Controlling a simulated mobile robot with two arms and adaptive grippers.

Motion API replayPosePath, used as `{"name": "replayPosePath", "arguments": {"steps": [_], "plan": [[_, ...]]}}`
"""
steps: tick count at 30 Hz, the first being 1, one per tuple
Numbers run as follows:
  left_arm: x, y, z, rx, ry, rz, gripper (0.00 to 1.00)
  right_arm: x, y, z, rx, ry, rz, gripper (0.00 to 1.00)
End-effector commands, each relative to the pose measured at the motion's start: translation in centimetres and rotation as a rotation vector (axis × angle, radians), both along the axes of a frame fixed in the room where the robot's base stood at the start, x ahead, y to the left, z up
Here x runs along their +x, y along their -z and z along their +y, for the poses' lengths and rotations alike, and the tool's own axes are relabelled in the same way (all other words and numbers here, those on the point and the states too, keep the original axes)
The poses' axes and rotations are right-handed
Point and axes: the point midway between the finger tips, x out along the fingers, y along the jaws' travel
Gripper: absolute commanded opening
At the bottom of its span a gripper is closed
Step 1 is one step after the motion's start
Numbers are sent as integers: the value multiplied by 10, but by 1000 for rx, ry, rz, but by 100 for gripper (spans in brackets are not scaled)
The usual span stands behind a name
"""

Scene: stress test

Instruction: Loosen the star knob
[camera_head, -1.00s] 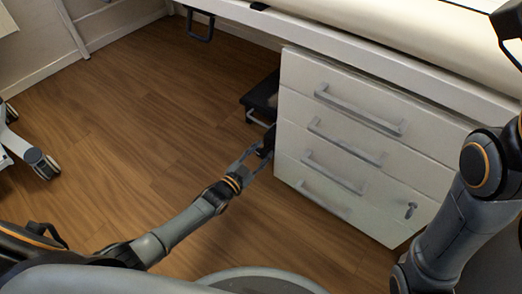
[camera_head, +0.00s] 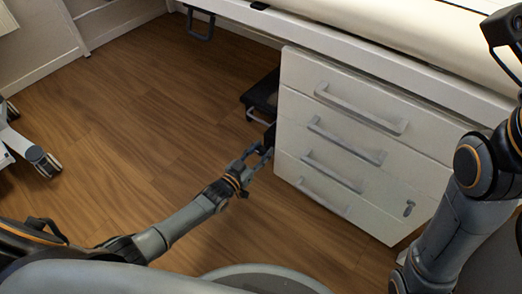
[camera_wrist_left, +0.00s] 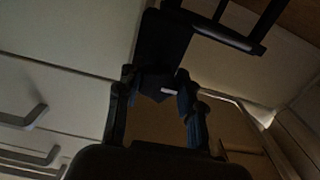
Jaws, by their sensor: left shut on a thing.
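My left gripper (camera_head: 260,150) reaches to the left side of a white drawer cabinet. Its two fingers (camera_wrist_left: 157,105) are shut on a dark part, which I take to be the star knob (camera_wrist_left: 157,83). In the left wrist view the knob sits between the fingertips, at the lower end of a dark block, with a small pale strip beside it. It is too dark to make out the knob's lobes. In the head view the gripper and cabinet mostly hide the knob. My right arm is at the right edge; its dark end is cut off at the top right.
The white drawer cabinet (camera_head: 300,105) with several grey handles stands close to the gripper, under a padded table (camera_head: 430,30). A dark footrest-like part (camera_head: 262,95) is behind the gripper. A wheeled base (camera_head: 35,155) is at left. The wooden floor between is clear.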

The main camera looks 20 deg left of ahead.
Motion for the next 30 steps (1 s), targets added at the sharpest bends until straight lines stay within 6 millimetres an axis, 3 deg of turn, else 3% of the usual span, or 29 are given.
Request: {"name": "replayPosePath", "arguments": {"steps": [5, 6, 9, 30], "plan": [[0, 2, 1, -1, -1, 4, 6, 1, 0, 0, -1, 0, 3, 40], [0, 2, 1, -1, -1, 4, 39, 1, 0, 0, -1, 1, 4, 40], [0, 1, 0, -1, -1, 4, 60, 1, 0, 0, -1, 1, 4, 40], [0, 0, -1, 56, 0, -22, 61, 0, 1, 0, 3, -1, 2, 40]]}}
